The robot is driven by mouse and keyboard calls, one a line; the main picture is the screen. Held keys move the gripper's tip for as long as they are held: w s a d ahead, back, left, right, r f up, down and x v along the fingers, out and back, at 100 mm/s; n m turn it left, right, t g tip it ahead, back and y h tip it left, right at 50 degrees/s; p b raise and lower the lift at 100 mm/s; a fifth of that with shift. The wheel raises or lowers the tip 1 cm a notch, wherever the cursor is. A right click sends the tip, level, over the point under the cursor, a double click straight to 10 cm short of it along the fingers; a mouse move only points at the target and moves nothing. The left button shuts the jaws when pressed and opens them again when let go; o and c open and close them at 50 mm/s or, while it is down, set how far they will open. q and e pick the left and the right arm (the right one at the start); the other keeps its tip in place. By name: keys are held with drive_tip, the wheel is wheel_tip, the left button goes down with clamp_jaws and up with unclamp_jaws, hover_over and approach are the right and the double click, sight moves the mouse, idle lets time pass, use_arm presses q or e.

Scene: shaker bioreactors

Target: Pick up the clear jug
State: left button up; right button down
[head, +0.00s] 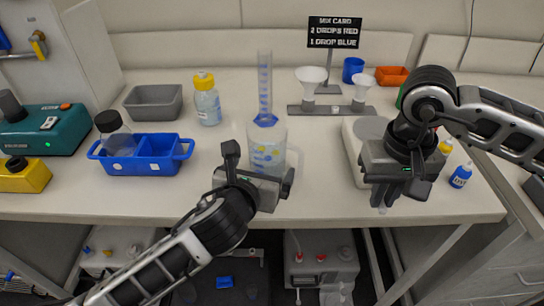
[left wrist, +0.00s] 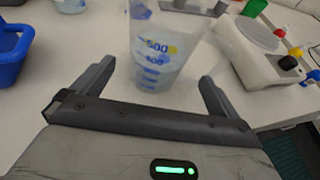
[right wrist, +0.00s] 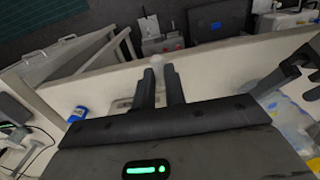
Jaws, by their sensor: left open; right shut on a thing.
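The clear jug (head: 268,150), with blue graduation marks, stands upright on the bench near its front edge, in front of the measuring cylinder. My left gripper (head: 261,166) is open at the jug's near side. In the left wrist view, the jug (left wrist: 158,65) shows between and beyond the open fingers, with a gap on each side. My right gripper (head: 384,192) is at the bench's front edge, pointing down. In the right wrist view, its fingers (right wrist: 162,72) are close together on a small pale, translucent thing (right wrist: 170,70), mostly hidden, which I cannot identify.
A measuring cylinder (head: 265,85) stands behind the jug. A blue carrier (head: 150,166) with a flask and a yellow-capped bottle (head: 207,101) are to the left. A funnel stand (head: 335,109) is behind. A white balance-like device (head: 354,140) is beside my right gripper.

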sight(266, 124)
use_arm(q)
drive_tip(key=x, duration=0.6)
drive_tip(key=shift+w+a+f, duration=0.1)
drive_tip(key=shift+w+f, duration=0.05)
drive_tip(key=shift+w, duration=0.1)
drive_tip(key=c, duration=1.3)
wheel_tip(266, 124, up, 10)
drive_tip(key=shift+r, duration=0.1)
drive_tip(key=shift+c, duration=0.2)
